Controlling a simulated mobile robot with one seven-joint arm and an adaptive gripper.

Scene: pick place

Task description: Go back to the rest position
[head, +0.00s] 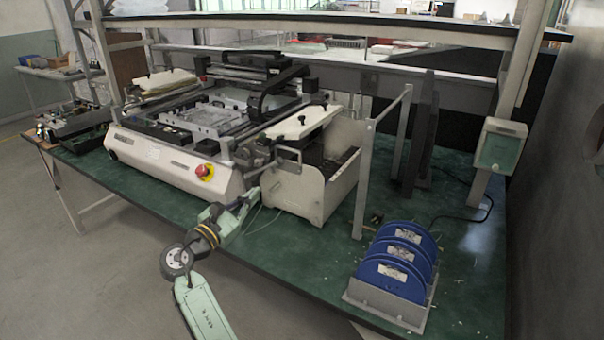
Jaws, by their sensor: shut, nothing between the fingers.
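My gripper (249,195) is at the end of my pale green arm, in the lower middle of the head view. It is small in the picture and looks shut, with nothing seen in it. It is over the front part of the green table top (300,262), in front of the white machine (170,166). How far it is from the machine's front is hard to tell.
A red stop button (205,171) sits on the machine's front corner. A cream-coloured box unit (292,192) stands right of my gripper. A grey rack (385,303) with blue discs (402,262) and a grey metal post (363,180) are further right. Open floor (70,290) lies to the left.

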